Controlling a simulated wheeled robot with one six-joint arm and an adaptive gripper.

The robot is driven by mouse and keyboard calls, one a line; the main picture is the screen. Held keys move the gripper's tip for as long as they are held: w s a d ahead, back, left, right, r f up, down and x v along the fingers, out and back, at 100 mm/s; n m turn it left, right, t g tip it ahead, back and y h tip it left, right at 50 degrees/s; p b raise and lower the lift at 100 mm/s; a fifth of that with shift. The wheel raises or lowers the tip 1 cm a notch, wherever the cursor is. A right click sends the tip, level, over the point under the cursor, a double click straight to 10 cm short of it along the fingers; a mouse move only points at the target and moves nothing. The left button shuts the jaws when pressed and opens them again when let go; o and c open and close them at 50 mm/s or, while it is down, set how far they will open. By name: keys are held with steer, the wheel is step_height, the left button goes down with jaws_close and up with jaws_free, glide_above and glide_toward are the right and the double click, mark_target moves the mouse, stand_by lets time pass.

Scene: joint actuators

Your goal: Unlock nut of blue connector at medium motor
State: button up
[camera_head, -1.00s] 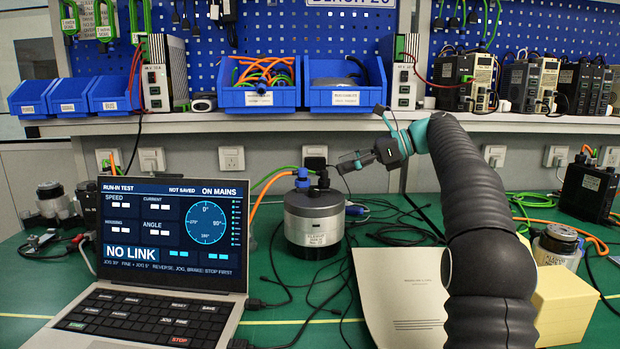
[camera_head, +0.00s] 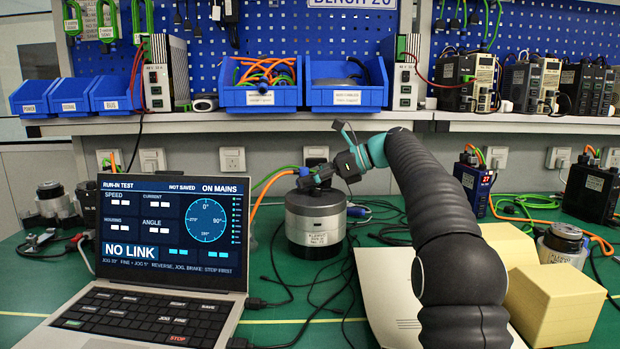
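The medium motor (camera_head: 314,226) is a silver and black cylinder standing upright on the green bench, just right of the laptop. The blue connector (camera_head: 304,178) sits on its top left, with an orange cable (camera_head: 262,205) running down from it. My gripper (camera_head: 314,178) is at the top of the motor, its fingers pointing left at the blue connector. The fingers overlap the connector's right side and hide part of it, along with the black connector beside it. Whether the fingers touch or grip the nut is too small to tell.
A laptop (camera_head: 165,240) reading NO LINK stands left of the motor. Loose black cables (camera_head: 300,290) and a paper sheet (camera_head: 385,300) lie in front. Yellow boxes (camera_head: 553,303) stand at the right. Blue bins (camera_head: 260,93) line the shelf behind.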

steer(key=c, duration=1.1)
steer(key=shift+w+r+n+g+p, duration=0.1)
steer(key=shift+r+n+g+p, duration=0.1)
steer(key=shift+n+g+p, duration=0.5)
steer(key=shift+c, duration=0.2)
steer(key=shift+p, duration=0.3)
steer(key=shift+f, duration=0.15)
steer(key=o, duration=1.2)
steer(key=shift+f+b, duration=0.1)
steer(key=shift+b, duration=0.4)
